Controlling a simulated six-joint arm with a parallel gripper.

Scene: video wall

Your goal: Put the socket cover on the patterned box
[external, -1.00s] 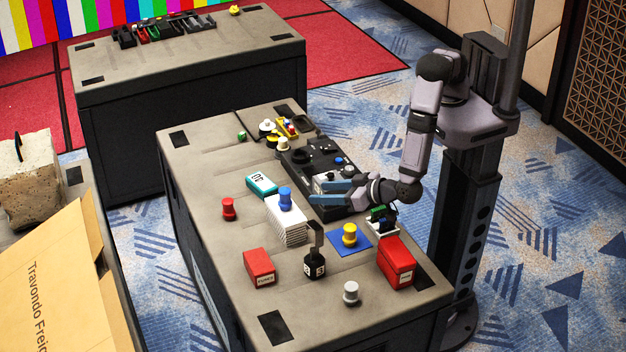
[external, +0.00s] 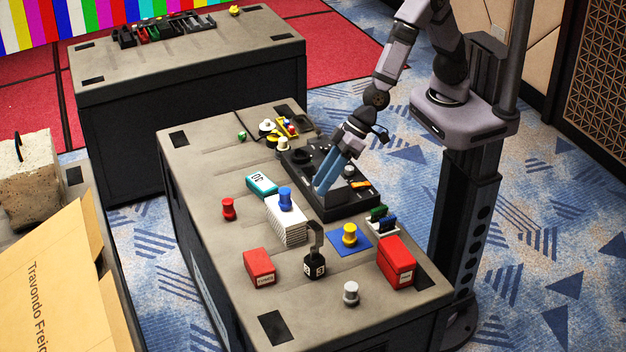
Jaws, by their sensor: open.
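The patterned box (external: 288,228) is white with dark stripes and stands near the middle of the near table. A blue knob-shaped piece (external: 285,197) rests on top of it. My gripper (external: 323,188) points steeply down over the black console (external: 345,207), to the right of the patterned box. Its blue fingers are open, and I see nothing held between them. I cannot single out the socket cover; small parts sit on the console, and the fingers hide some of its surface. A grey round part (external: 350,170) and an orange part (external: 361,184) show right of the fingers.
A teal box (external: 262,185) stands behind the patterned box. A red knob (external: 228,208) is left of it. Red boxes (external: 260,267), a black hooked tool (external: 315,262) and a yellow knob on a blue sheet (external: 334,244) occupy the front. The table's left side is fairly clear.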

